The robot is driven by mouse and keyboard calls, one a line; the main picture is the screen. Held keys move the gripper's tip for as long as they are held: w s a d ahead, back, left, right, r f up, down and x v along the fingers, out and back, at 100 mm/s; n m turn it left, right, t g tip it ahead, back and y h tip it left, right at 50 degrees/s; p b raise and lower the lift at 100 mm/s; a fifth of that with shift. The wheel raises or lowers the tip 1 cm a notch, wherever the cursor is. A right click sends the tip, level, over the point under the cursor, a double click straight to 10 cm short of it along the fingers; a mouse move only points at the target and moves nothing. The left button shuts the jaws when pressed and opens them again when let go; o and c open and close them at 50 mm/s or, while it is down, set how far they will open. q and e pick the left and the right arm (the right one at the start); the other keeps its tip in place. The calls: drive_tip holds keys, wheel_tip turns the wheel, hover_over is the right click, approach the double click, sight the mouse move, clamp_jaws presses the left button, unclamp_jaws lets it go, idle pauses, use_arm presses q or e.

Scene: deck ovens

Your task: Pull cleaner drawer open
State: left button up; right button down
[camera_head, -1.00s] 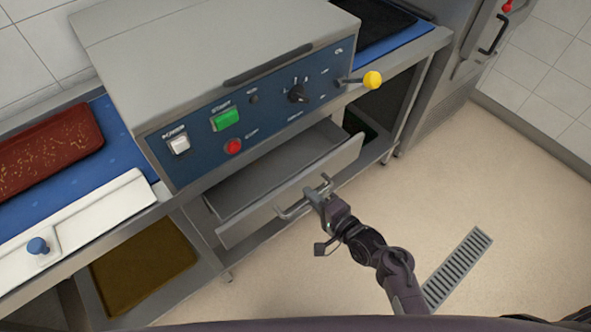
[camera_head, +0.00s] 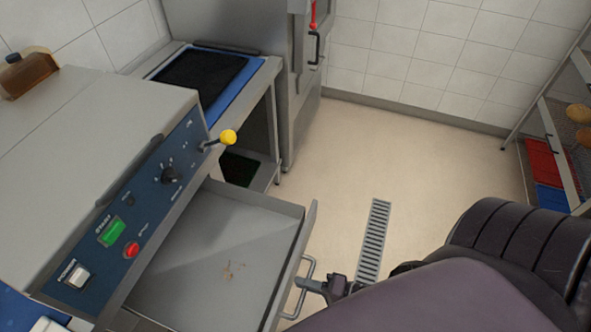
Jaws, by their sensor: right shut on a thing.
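The cleaner drawer (camera_head: 220,262) is a grey metal tray, pulled well out from under the machine with the blue control panel (camera_head: 95,262). A few brown crumbs lie on its floor. Its front carries a bar handle (camera_head: 306,275). My right gripper (camera_head: 305,285) is shut on this handle at the drawer's outer side. My right arm covers much of the lower right. My left gripper is not in view.
A yellow-knobbed lever (camera_head: 228,137) sticks out from the panel above the drawer. A blue-edged table with a dark tray (camera_head: 200,78) stands behind. The floor around the drain grate (camera_head: 373,240) is clear. A rack (camera_head: 556,135) stands at the right.

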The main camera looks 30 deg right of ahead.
idle(0.3)
drive_tip(key=c, duration=1.5)
unclamp_jaws()
drive_tip(key=shift+c, duration=0.2)
drive_tip(key=b+v, duration=0.1)
drive_tip(key=v, duration=0.7)
drive_tip(key=shift+f, duration=0.1)
